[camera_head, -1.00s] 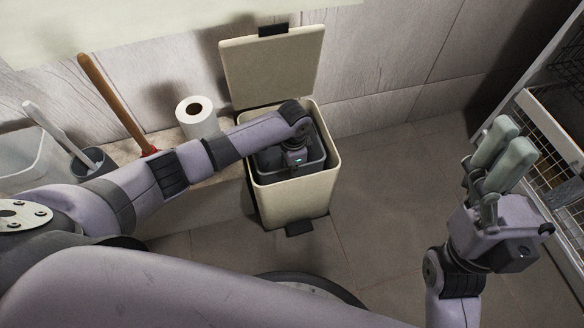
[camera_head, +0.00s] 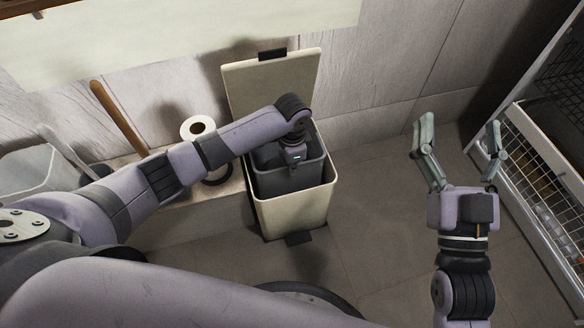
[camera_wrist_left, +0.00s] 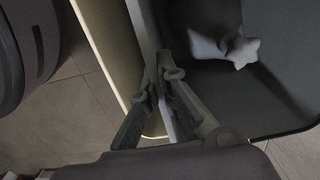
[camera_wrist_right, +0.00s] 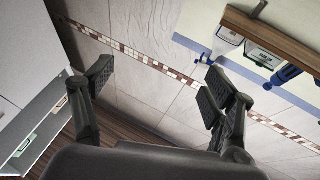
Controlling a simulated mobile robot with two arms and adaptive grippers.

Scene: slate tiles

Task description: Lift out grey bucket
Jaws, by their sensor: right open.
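The grey bucket (camera_head: 290,181) is raised partly out of the cream pedal bin (camera_head: 297,212); its dark front wall shows above the bin's front rim. The bin's lid (camera_head: 272,85) stands open at the back. My left gripper (camera_wrist_left: 162,95) has its fingers on both sides of the bucket's wall at the rim, shut on it. In the head view its fingertips are hidden by the wrist. A pale crumpled piece (camera_wrist_left: 228,46) lies inside the bucket. My right gripper (camera_head: 459,135) is open and empty to the right of the bin, above the floor.
A toilet roll (camera_head: 197,128) stands on the ledge left of the bin. A plunger with a wooden handle (camera_head: 118,117) and a toilet brush (camera_head: 66,150) are further left. A rack with wire baskets (camera_head: 545,165) stands at the right. Floor between bin and rack is clear.

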